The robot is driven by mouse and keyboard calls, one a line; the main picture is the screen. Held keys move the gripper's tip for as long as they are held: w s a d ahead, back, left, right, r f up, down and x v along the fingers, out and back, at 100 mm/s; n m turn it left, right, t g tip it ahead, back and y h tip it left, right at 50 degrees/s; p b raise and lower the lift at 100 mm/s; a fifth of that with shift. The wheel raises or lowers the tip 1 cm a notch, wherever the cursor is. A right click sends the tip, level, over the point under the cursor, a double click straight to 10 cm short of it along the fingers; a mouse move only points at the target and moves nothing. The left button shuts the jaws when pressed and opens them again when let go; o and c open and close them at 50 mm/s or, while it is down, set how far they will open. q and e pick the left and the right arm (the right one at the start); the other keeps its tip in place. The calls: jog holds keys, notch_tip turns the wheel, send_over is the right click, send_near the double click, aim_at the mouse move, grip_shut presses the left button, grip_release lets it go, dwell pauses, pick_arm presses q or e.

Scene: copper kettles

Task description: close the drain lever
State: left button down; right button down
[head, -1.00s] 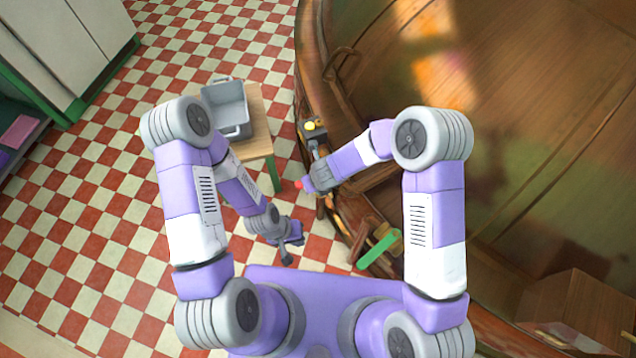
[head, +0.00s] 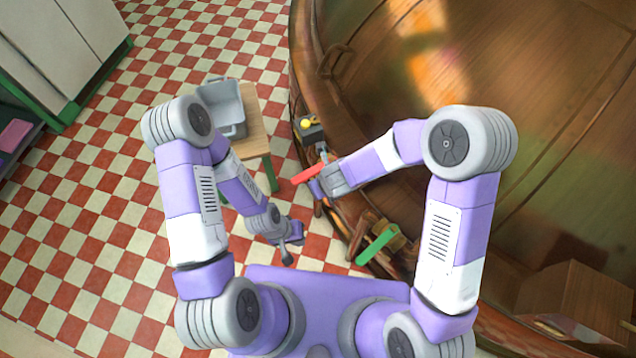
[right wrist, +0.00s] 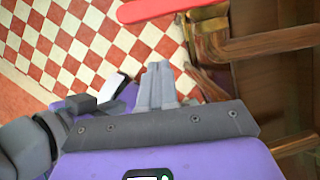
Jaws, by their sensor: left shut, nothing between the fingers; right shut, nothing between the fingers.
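A red lever (head: 308,173) sticks out to the left from the copper kettle's side; it also shows at the top of the right wrist view (right wrist: 160,9), beside a brass fitting (right wrist: 209,38). A green lever (head: 377,247) sits lower on the kettle's side. I cannot tell from labels which is the drain lever. My right gripper (head: 323,152) is shut and empty, close beside the red lever; its closed fingers (right wrist: 155,85) appear below the lever, apart from it in the picture. My left gripper (head: 287,257) is shut and empty over the floor, left of the green lever.
The large copper kettle (head: 470,110) fills the right side. A black box with a yellow button (head: 307,124) sits on its rim. A grey tub (head: 226,104) stands on a wooden table (head: 257,130) behind my left arm. Checkered floor is open at left.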

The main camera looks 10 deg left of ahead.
jog(key=shift+p+v, duration=0.75)
jog(key=shift+v, duration=1.6)
jog(key=shift+d, duration=0.1)
